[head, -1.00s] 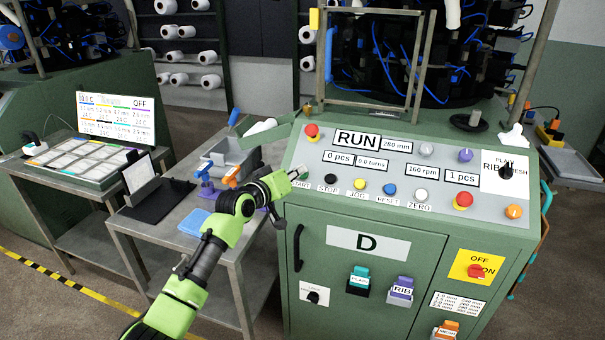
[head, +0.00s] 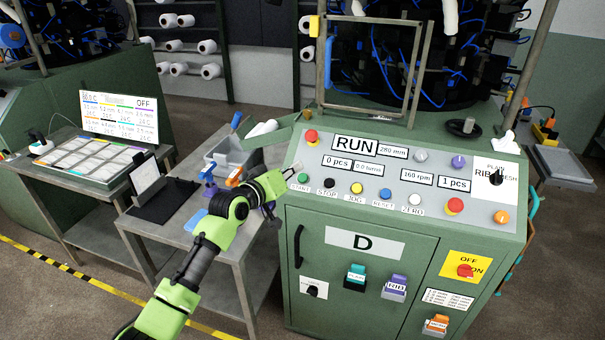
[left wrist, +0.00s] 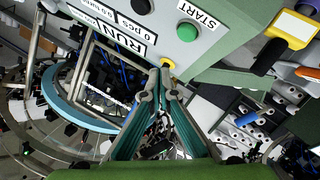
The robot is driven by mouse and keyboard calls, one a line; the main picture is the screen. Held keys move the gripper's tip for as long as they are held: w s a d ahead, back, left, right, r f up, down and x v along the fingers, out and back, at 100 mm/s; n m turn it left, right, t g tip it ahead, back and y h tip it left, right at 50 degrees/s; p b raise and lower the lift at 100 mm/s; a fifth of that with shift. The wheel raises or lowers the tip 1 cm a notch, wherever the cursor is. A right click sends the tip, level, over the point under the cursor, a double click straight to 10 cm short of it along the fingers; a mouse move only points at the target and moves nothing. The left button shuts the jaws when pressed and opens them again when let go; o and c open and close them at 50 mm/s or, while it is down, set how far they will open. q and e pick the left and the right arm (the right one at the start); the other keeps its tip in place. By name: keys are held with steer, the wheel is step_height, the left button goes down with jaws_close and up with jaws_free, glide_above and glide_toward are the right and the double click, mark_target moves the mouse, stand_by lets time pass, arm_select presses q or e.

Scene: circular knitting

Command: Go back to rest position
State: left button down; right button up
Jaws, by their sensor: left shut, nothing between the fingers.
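My left gripper (head: 289,174) is at the left edge of the machine's sloped control panel (head: 440,205), just beside the green START button (head: 303,178). Its fingers are shut with nothing between them; they show pointing up in the left wrist view (left wrist: 160,75). The green START button also shows in the left wrist view (left wrist: 187,32), apart from the fingertips. The panel display (head: 356,144) reads RUN, with 0 pcs on the label (head: 337,162) below it. My right gripper is not in view.
A grey side table (head: 190,240) with a grey bin (head: 232,155) and a black tablet stand (head: 160,190) stands left of machine D. A metal guard frame (head: 370,100) rises behind the panel. Floor with a yellow-black stripe (head: 60,260) lies at the left.

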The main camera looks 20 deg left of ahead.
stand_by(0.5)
